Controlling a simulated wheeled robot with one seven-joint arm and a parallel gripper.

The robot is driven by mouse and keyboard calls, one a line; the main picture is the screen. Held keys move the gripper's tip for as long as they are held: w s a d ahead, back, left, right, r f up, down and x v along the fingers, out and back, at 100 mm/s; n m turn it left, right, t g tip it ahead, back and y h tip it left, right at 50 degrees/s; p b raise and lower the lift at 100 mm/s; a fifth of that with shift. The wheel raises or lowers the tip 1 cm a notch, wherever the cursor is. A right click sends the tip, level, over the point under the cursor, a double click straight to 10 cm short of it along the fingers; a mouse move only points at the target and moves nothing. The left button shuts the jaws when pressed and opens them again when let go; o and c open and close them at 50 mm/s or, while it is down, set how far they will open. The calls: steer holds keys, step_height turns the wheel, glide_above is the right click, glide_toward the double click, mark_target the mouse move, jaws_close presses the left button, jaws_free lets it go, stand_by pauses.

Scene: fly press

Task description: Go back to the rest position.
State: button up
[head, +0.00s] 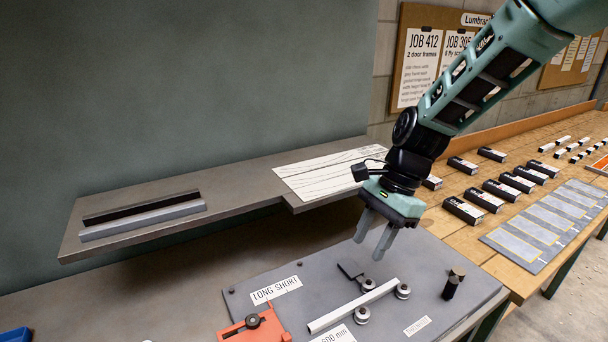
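My gripper (372,242) hangs from my green arm at the centre right, pointing down. Its two grey fingers are apart, with nothing visible between them. It is above the back part of a grey plate (408,262). On that plate a pale bar (352,306) lies slanting beside several round metal rollers, apart from my gripper. A small dark block (350,269) sits on the plate below the fingers.
An orange fixture (255,328) with a dark knob and a black peg (451,287) stand on the plate. A grey shelf (240,172) behind holds dark and grey bars and a white sheet (325,172). Several black boxes cover the wooden bench (510,262) at right.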

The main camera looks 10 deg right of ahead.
steer(key=s+a+n+h+b, duration=0.1)
steer(key=s+a+n, duration=0.2)
steer(key=s+n, duration=0.7)
steer(key=s+a+r+n+t+h+b, duration=0.1)
steer(key=s+a+n, duration=0.3)
steer(key=s+n, duration=0.6)
steer(key=shift+s+a+r+n+h, duration=0.25)
steer(key=shift+n+h, duration=0.55)
steer(key=shift+n, duration=0.3)
